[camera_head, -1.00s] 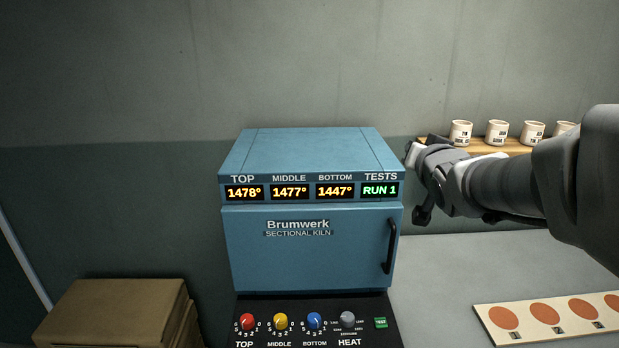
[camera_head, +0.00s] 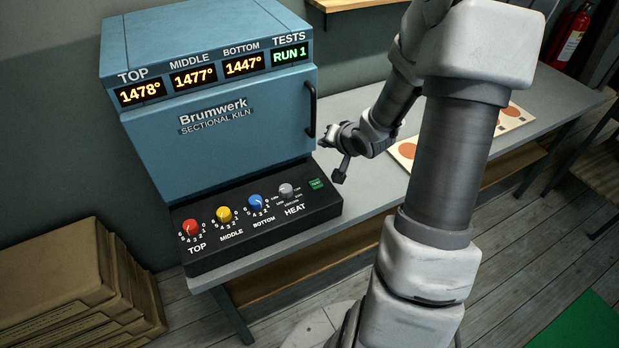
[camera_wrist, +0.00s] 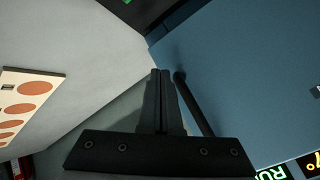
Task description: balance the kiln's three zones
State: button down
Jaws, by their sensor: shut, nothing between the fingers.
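The blue kiln (camera_head: 215,135) has its door shut. The black panel below bears the red TOP knob (camera_head: 190,228), yellow MIDDLE knob (camera_head: 223,214), blue BOTTOM knob (camera_head: 255,201), grey HEAT knob (camera_head: 286,190) and green TEST button (camera_head: 317,184). Exact knob settings are too small to read surely. My gripper (camera_head: 339,177) is shut and empty, just right of the panel and the TEST button. In the wrist view, my gripper (camera_wrist: 160,74) is beside the door handle (camera_wrist: 194,107).
A card with orange discs (camera_head: 405,151) lies on the grey table (camera_head: 355,199) to the right, partly behind my arm. Stacked cardboard boxes (camera_head: 60,280) stand at the lower left. A shelf edge (camera_head: 335,4) shows above, and a fire extinguisher (camera_head: 572,38) at far right.

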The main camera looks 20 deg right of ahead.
jog(key=shift+s+a+f+n+y, duration=0.25)
jog(key=shift+a+f, duration=0.15)
jog(key=shift+a, duration=0.2)
jog(key=shift+s+a+f+n+y, duration=0.15)
jog(key=shift+s+a+f+y, duration=0.15)
jog(key=shift+a, duration=0.3)
jog(key=shift+w+f, duration=0.1)
jog(key=shift+f, duration=0.05)
jog(key=b, duration=0.8)
send_over(318, 187)
notch_tip(318, 187, down, 7)
jog(key=shift+r, duration=0.2)
jog(key=shift+f+b, duration=0.4)
jog(key=shift+f, duration=0.6)
jog(key=shift+f, duration=0.15)
jog(key=shift+f, duration=0.3)
